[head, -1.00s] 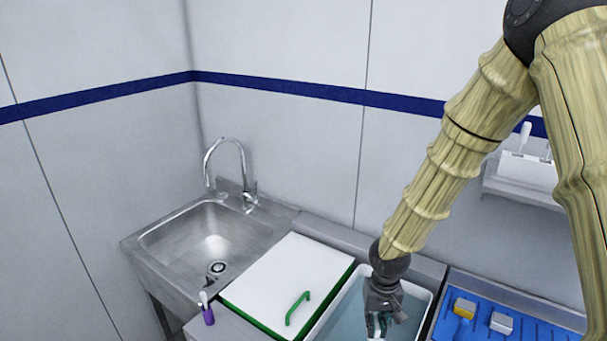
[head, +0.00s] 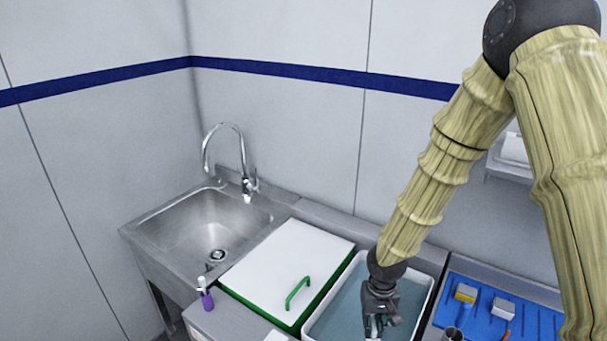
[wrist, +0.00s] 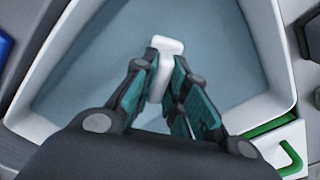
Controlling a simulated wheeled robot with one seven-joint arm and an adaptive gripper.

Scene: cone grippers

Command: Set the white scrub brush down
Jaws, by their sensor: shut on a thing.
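The white scrub brush (wrist: 167,46) is between the fingers of my gripper (wrist: 168,85) in the wrist view, with its white end sticking out past the fingertips. My gripper is shut on it. In the head view my gripper (head: 377,322) hangs over the white tub (head: 424,304) of bluish water, and only a little white of the brush shows at the fingers. Whether the brush touches the water or the tub's bottom I cannot tell.
Left of the tub is a white lid with a green edge and green handle (head: 297,292). A purple-handled item (head: 206,298) stands beside it. A steel sink (head: 208,232) is further left. A blue tray (head: 480,318) with a yellow and a grey block is right of the tub.

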